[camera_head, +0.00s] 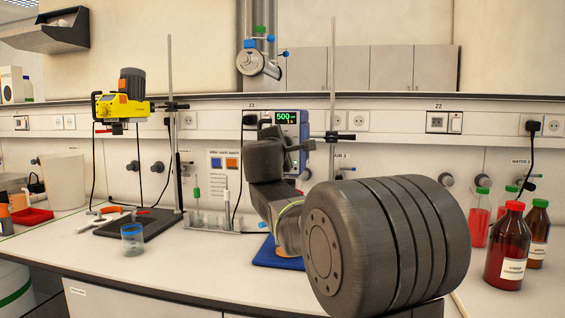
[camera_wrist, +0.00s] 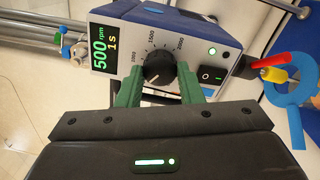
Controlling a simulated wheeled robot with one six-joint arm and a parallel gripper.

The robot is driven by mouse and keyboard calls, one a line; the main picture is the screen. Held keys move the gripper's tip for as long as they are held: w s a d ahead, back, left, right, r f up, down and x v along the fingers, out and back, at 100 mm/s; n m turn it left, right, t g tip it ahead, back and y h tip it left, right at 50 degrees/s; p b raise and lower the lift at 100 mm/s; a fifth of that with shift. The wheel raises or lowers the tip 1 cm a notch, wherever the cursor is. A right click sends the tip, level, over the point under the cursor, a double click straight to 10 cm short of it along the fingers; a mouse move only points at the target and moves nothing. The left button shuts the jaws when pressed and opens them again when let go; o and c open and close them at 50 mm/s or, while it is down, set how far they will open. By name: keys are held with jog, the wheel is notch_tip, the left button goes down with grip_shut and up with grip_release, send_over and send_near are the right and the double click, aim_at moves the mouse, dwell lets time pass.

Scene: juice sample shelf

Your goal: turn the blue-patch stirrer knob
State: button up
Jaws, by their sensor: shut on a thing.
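The blue-patch stirrer (camera_head: 288,122) stands at the back middle of the bench, clamped by a metal stand. Its display reads 500 rpm in green, with "1 s" below it in the wrist view. The stirrer front (camera_wrist: 203,28) fills the top of the wrist view. Its black knob (camera_wrist: 158,70) has a white pointer line and sits inside a printed number scale. My gripper (camera_wrist: 160,80) has green fingers on both sides of the knob, shut on it. In the head view my arm hides part of the stirrer and the fingertips.
A yellow stirrer (camera_head: 122,105) hangs on a stand (camera_head: 172,130) at left. A glass beaker (camera_head: 132,240) stands near the bench front. Brown bottles (camera_head: 507,250) stand at right. A black switch (camera_wrist: 207,76) sits beside the knob.

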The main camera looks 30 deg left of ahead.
jog(key=m+h+b, duration=0.1)
jog(key=m+b, duration=0.8)
jog(key=m, duration=0.2)
jog(key=shift+f+b, duration=0.2)
jog(key=shift+b, duration=0.2)
jog(key=shift+m, duration=0.4)
jog(key=o, duration=1)
jog(key=shift+r, duration=0.1)
jog(key=shift+c, duration=0.2)
jog(key=b+v, duration=0.1)
jog(key=v, duration=1.2)
jog(key=shift+s, duration=0.4)
